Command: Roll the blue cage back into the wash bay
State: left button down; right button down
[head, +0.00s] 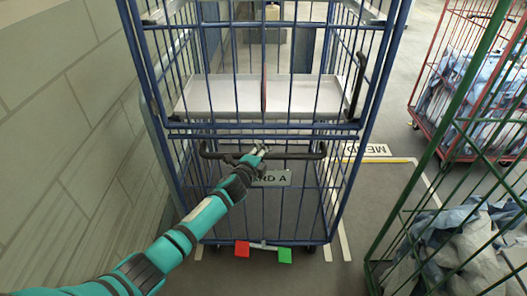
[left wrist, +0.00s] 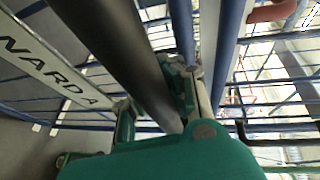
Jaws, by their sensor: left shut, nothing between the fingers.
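The blue cage (head: 383,61) is a tall wire roll cage, upright in front of me in the head view. A black handle bar (head: 300,156) crosses its near side, above a WARD A plate (head: 277,178). My left gripper (head: 257,153) is at the middle of this handle, shut with nothing between its fingers. In the left wrist view the black bar (left wrist: 105,45) passes close by the fingers; whether they touch it I cannot tell. A red pedal (head: 242,249) and a green pedal (head: 285,255) show at the cage's base. My right gripper is out of view.
A grey block wall (head: 60,120) runs close along the left. A green cage (head: 430,160) and a red cage (head: 425,115), both holding bluish cloth, stand at the right. White floor lines and a MEND sign (head: 368,149) lie between.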

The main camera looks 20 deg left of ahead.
pick_arm(q)
jog(key=shift+r, duration=0.3)
jog(key=c, duration=1.3)
grip_release()
jog(key=shift+s, duration=0.15)
jog(key=shift+o, duration=0.9)
jog(key=shift+f, duration=0.1)
jog(key=v, duration=1.2)
jog(key=shift+f, duration=0.1)
